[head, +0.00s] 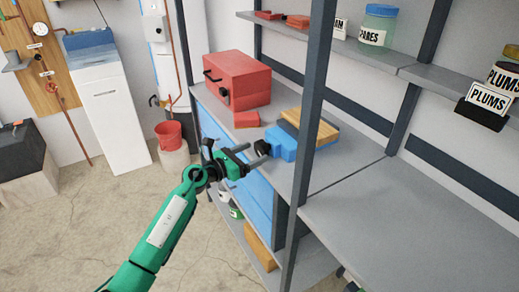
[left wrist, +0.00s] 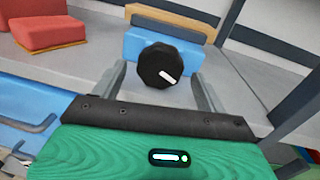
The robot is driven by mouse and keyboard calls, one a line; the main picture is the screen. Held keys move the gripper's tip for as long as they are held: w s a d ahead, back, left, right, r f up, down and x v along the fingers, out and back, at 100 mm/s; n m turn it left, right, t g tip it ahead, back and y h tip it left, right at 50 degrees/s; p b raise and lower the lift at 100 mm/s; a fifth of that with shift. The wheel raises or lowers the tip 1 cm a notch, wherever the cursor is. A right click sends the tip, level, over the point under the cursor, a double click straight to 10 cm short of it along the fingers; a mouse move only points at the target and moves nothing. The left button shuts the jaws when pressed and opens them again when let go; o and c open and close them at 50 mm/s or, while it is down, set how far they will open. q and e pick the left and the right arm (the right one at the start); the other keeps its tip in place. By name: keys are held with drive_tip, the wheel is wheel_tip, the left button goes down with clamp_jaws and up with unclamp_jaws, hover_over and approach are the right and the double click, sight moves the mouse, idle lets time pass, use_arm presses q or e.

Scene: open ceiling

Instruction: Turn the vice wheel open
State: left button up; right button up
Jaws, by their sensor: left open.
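The blue vice (head: 283,144) stands on the grey workbench near its front edge, with a wooden block behind it. Its black round wheel (head: 262,147) faces my left gripper (head: 253,156). In the left wrist view the wheel (left wrist: 152,62) has a white mark on its face, pointing to the lower right. The left gripper (left wrist: 160,82) is open, with one finger on each side of the wheel in that view. I cannot tell whether either finger touches it. The blue vice body (left wrist: 200,52) shows behind the wheel. My right gripper is not in view.
A red toolbox (head: 238,82) and a small red block (head: 246,119) lie left of the vice. A dark shelf post (head: 309,110) rises close at its right. The bench (head: 420,230) is clear on the right. Blue drawers lie below the left bench.

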sight(258, 150)
use_arm(q)
drive_tip(key=shift+x, duration=1.7)
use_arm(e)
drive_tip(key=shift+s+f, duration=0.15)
use_arm(q)
drive_tip(key=c, duration=0.9)
drive_tip(key=shift+c, duration=0.2)
drive_tip(key=shift+r+n+p, duration=0.1)
drive_tip(key=shift+n+p, duration=0.3)
drive_tip(key=shift+p, duration=0.35)
drive_tip(key=shift+n, duration=0.3)
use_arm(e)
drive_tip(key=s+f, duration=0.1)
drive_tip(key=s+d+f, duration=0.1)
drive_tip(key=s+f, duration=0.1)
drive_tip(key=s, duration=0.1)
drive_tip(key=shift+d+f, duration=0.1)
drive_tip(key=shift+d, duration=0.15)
